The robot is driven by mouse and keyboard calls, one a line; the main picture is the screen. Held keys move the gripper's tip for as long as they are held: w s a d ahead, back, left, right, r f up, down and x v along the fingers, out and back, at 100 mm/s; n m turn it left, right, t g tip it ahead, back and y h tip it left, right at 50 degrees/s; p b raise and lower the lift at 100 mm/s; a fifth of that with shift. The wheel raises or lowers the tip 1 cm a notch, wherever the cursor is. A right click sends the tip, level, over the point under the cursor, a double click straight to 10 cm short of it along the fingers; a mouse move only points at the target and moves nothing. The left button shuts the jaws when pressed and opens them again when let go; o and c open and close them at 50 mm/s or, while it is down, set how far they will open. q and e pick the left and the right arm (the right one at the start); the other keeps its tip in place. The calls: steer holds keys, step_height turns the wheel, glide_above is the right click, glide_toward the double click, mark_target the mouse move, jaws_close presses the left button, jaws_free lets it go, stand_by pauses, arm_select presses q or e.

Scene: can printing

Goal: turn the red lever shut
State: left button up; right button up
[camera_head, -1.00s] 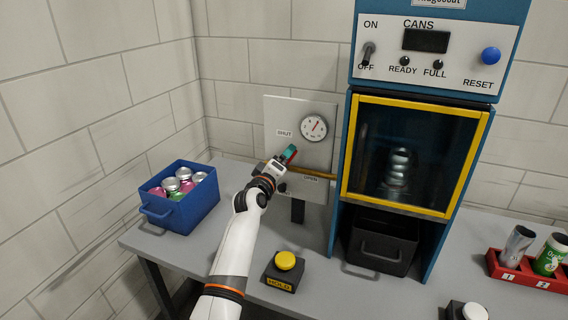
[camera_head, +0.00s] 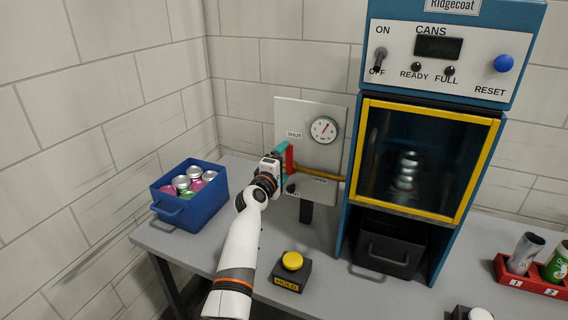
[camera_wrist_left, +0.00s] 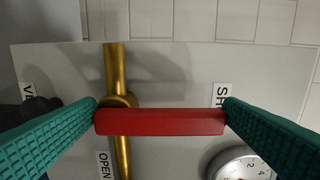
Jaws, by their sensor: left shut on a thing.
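The red lever (camera_head: 289,160) sits on a brass pipe (camera_head: 328,174) in front of a pale panel (camera_head: 341,108). In the head view it stands about upright, its upper end near the SHUT label; the OPEN label is lower right. My left gripper (camera_head: 282,154) is shut on the lever, and its teal finger partly hides it. In the left wrist view the red lever (camera_wrist_left: 160,123) spans between the two green fingertips (camera_wrist_left: 162,108), crossing the brass pipe (camera_wrist_left: 115,65), its right end by the partly covered SHUT label. My right gripper is out of view.
A round gauge (camera_head: 323,129) is on the panel, right of the lever. A blue crate of cans (camera_head: 184,212) stands left of my arm. A yellow HOLD button (camera_head: 292,261) is in front. The blue machine (camera_head: 350,205) stands close on the right.

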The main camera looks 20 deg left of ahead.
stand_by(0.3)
arm_select(q)
steer(key=o, duration=1.1)
steer(key=s+b, duration=0.1)
steer(key=s, duration=1.1)
steer(key=shift+a, duration=0.2)
steer(key=shift+f, duration=0.15)
